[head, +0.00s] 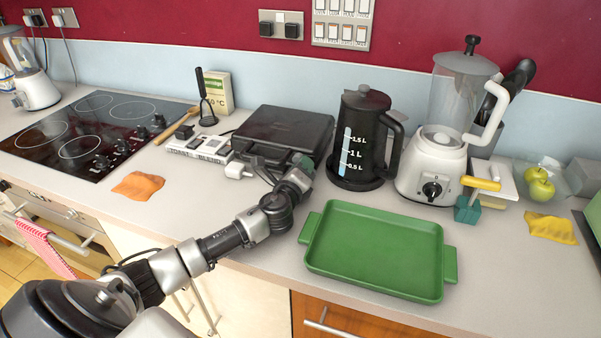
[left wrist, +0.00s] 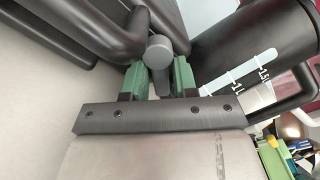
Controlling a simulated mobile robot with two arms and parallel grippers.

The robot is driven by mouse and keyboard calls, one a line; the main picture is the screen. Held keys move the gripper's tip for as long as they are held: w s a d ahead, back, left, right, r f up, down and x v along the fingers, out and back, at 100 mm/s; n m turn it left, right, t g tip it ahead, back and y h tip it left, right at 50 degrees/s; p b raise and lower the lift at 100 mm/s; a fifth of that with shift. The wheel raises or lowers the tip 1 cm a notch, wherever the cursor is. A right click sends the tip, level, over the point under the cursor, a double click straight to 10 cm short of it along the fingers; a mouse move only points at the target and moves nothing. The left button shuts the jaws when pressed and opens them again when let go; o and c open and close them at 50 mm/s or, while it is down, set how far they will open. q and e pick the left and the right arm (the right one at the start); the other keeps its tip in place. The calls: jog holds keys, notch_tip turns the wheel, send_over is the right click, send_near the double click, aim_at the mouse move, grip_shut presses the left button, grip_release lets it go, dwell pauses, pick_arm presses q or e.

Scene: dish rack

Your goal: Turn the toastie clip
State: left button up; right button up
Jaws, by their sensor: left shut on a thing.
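The black toastie maker (head: 284,130) sits closed on the worktop, left of the kettle. My left gripper (head: 304,164) is at its front right edge. In the left wrist view its green fingertips (left wrist: 159,78) are on both sides of a grey round-headed clip (left wrist: 160,48) and shut on it. Dark tube-like parts of the toastie maker (left wrist: 75,28) show behind and to the left. In the head view the clip is hidden by my gripper and arm. My right gripper is not in view.
The black kettle (head: 362,140) stands close to the right of my left gripper. A green tray (head: 374,247) lies in front of it. A white blender (head: 433,170) stands further right. An orange cloth (head: 138,186) and hob (head: 92,132) are to the left.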

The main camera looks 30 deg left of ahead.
pick_arm(q)
jog(key=n, duration=0.4)
jog(key=shift+d+r+n+b, duration=0.15)
jog(key=shift+r+n+b, duration=0.15)
jog(key=shift+b, duration=0.1)
jog(key=shift+r+n, duration=0.2)
jog(key=shift+n, duration=0.7)
jog(key=shift+r+n, duration=0.15)
jog(key=shift+n, duration=0.75)
jog(key=o, duration=0.7)
jog(key=shift+o, duration=0.2)
jog(key=b+v, duration=0.1)
jog(key=v, duration=0.9)
jog(key=shift+s, duration=0.4)
